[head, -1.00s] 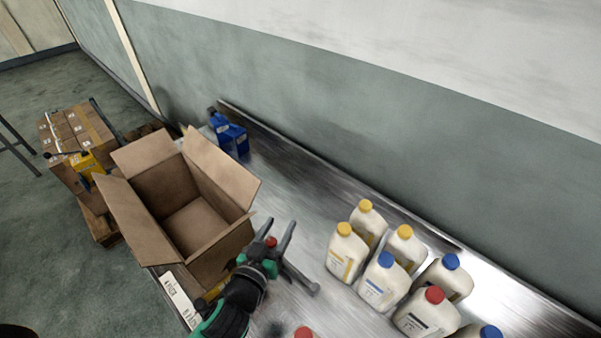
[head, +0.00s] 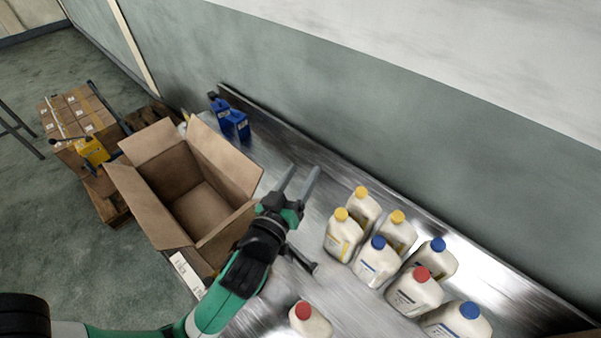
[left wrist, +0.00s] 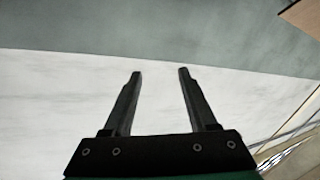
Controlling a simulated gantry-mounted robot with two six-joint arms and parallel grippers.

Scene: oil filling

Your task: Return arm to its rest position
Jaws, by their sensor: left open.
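My left gripper (head: 300,170) is in the middle of the head view, just right of the open cardboard box, raised over the metal table. Its two fingers are apart with nothing between them. In the left wrist view the open fingers (left wrist: 160,72) show against the pale wall (left wrist: 50,95), empty. The green and black left arm comes in from the lower left. My right gripper is not in either view.
An open, empty cardboard box (head: 202,210) stands left of the gripper. Several white jugs (head: 376,262) with yellow, blue and red caps stand right on the metal table (head: 300,240). A red-capped jug (head: 310,322) is at the front. Blue containers (head: 238,122) stand behind the box.

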